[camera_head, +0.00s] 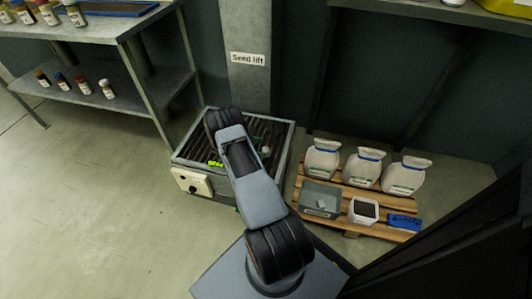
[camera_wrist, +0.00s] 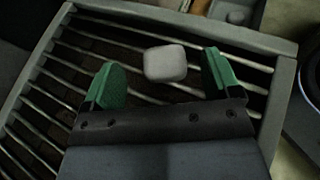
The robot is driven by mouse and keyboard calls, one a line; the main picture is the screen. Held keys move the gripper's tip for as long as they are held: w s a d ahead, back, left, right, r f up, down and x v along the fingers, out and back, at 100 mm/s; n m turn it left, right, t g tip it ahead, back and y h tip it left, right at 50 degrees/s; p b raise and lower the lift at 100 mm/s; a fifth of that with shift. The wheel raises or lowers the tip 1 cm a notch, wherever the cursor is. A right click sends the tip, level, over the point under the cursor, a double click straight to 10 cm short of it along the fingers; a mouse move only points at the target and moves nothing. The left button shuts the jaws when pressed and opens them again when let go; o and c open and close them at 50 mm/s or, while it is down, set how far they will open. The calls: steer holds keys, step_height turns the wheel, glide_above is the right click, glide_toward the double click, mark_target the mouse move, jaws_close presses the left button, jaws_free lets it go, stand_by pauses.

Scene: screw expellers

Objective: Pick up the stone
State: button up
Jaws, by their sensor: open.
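The stone (camera_wrist: 165,62) is a pale grey, rounded block on the dark bars of the grate. It lies between the two green fingers of my gripper (camera_wrist: 163,78) in the wrist view, slightly towards their tips. The fingers stand apart, with a gap on each side of the stone, so my gripper is open and empty. In the head view a small pale lump, seemingly the stone (camera_head: 265,151), shows on the grate just right of my arm. My arm hides most of the gripper there.
The grate has a raised grey metal frame (camera_head: 284,146) and a pale control box (camera_head: 191,182) in front. A pillar labelled "Seed lift" (camera_head: 248,59) rises behind. A pallet (camera_head: 345,222) with white sacks and boxes stands right. A metal shelf (camera_head: 115,98) with jars stands left.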

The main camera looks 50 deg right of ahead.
mark_target(268, 149)
steer(key=b+x, duration=0.1)
steer(key=x, duration=0.3)
steer(key=shift+s+d+f, duration=0.1)
steer(key=shift+s, duration=0.1)
steer(key=shift+c, duration=0.2)
steer(key=c, duration=1)
